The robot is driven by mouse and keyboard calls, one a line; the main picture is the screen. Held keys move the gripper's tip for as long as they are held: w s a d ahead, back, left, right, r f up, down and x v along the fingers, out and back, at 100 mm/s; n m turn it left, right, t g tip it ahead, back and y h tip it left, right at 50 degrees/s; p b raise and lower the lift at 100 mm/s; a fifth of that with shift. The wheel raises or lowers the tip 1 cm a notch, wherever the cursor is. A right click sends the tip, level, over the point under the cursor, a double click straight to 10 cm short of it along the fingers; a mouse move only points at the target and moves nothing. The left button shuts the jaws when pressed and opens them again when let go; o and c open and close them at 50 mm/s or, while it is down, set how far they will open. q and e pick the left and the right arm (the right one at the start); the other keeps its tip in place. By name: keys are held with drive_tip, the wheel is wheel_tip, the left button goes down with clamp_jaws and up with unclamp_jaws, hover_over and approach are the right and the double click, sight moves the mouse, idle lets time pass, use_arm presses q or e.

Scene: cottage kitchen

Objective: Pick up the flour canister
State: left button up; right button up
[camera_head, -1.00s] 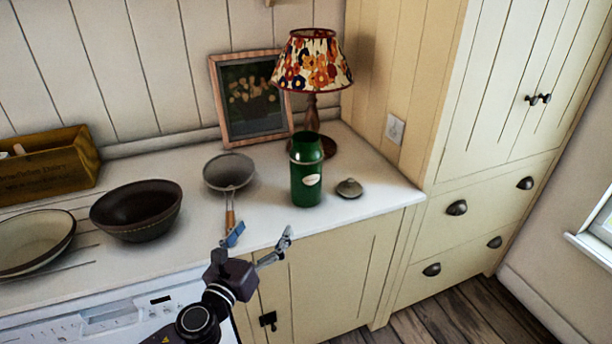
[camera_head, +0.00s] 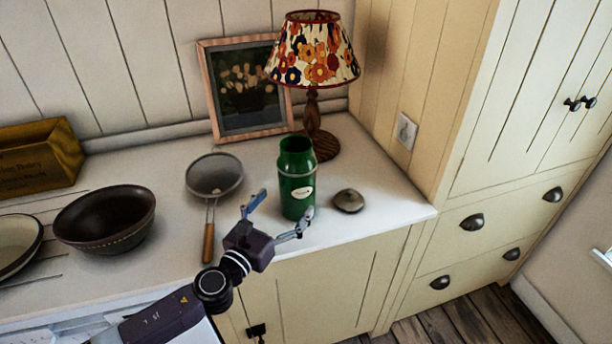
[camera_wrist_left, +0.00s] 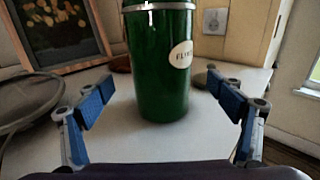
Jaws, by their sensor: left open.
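The flour canister (camera_head: 297,180) is a green cylinder with a metal band and a cream label, standing upright and open-topped on the white counter. In the left wrist view the canister (camera_wrist_left: 158,65) stands centred ahead, its label partly reading "FLOUR". A round lid (camera_head: 348,201) lies on the counter to its right. My left gripper (camera_head: 280,214) is open in front of the canister, low near the counter's front edge. In the left wrist view its blue-padded fingers (camera_wrist_left: 168,105) are spread to either side of the canister, which appears beyond them. My right gripper is not in view.
A sieve (camera_head: 214,174) with a wooden handle lies left of the canister. A flowered lamp (camera_head: 313,60) and a framed picture (camera_head: 246,90) stand behind. A dark bowl (camera_head: 104,216) and wooden box (camera_head: 38,155) are farther left. The counter (camera_head: 395,208) ends at the right.

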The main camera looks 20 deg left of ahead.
sight(288, 197)
use_arm(q)
drive_tip(key=shift+w+d+r, duration=0.15)
drive_tip(key=shift+w, duration=0.35)
drive_tip(key=shift+w+r, duration=0.1)
drive_tip(key=shift+r, duration=0.05)
drive_tip(key=shift+w+d+r+p, duration=0.15)
drive_tip(key=shift+w+p, duration=0.25)
drive_tip(key=shift+w, duration=0.25)
drive_tip(key=shift+w+d+r+p, duration=0.15)
drive_tip(key=shift+w+p, duration=0.2)
drive_tip(key=shift+w, duration=0.25)
drive_tip(key=shift+w+d+f, duration=0.15)
drive_tip(key=shift+w, duration=0.45)
drive_tip(key=shift+w+d+f, duration=0.1)
drive_tip(key=shift+w+d, duration=0.05)
drive_tip(key=shift+w, duration=0.55)
drive_tip(key=c, duration=1.9)
drive_tip(key=shift+r, duration=0.15)
drive_tip(key=shift+c, duration=0.5)
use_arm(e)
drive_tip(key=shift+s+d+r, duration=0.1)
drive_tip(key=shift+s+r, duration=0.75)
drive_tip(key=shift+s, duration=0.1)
use_arm(q)
drive_tip(key=shift+r, duration=0.1)
